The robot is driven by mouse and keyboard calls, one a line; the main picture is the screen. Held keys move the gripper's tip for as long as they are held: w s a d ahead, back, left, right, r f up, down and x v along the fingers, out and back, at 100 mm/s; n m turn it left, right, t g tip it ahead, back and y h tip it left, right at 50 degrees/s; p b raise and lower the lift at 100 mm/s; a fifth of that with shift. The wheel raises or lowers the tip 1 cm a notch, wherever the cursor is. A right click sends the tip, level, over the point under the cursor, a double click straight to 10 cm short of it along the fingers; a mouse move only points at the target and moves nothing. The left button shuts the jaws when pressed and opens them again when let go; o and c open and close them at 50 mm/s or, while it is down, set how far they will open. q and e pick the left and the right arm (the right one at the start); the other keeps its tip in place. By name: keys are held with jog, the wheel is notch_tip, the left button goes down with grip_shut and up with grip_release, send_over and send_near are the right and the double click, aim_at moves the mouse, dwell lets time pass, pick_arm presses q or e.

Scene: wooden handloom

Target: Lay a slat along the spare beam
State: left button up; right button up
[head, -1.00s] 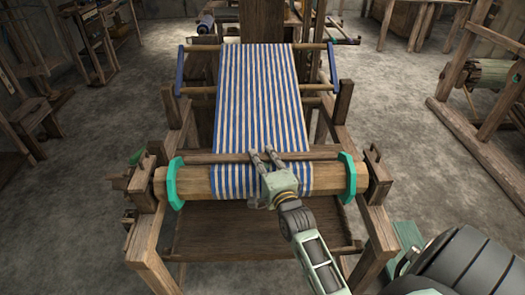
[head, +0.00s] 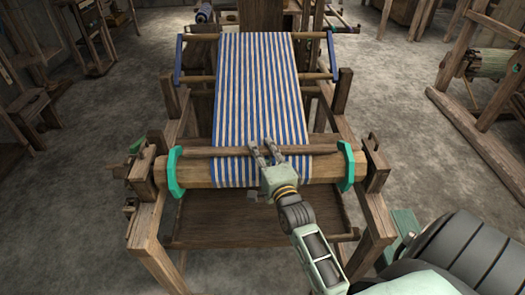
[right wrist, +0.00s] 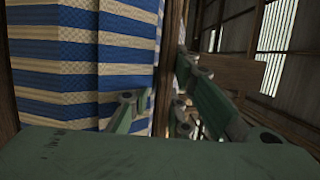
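A thin brown wooden slat (head: 215,153) runs sideways across the striped cloth, nearly parallel to the front beam (head: 200,173) of the loom. It appears just above the beam's far side, between the teal end rings; I cannot tell whether it touches. My right gripper (head: 261,146) reaches in from the front, its fingers at the slat's middle. In the right wrist view the two green fingers (right wrist: 166,95) stand apart with the dark slat (right wrist: 168,65) between them. Whether they press on it is unclear. My left gripper is not in view.
Blue-and-white striped cloth (head: 255,90) stretches back over the loom, also filling the left of the right wrist view (right wrist: 90,60). Teal rings (head: 175,172) cap the front beam. Another wooden frame with a greenish log (head: 492,68) stands right. Grey floor (head: 400,100) is clear between.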

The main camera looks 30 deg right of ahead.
jog(key=shift+s+a+f+g, duration=0.1)
jog(key=shift+s+f+g, duration=0.05)
jog(key=shift+f, duration=0.45)
jog(key=shift+s+f+g, duration=0.15)
jog(key=shift+f, duration=0.4)
jog(key=shift+s+a, duration=0.1)
jog(key=shift+s, duration=0.15)
jog(key=r+v, duration=0.1)
jog(key=v, duration=0.9)
jog(key=shift+s+r, duration=0.25)
jog(key=shift+s, duration=0.15)
jog(key=shift+r, duration=0.1)
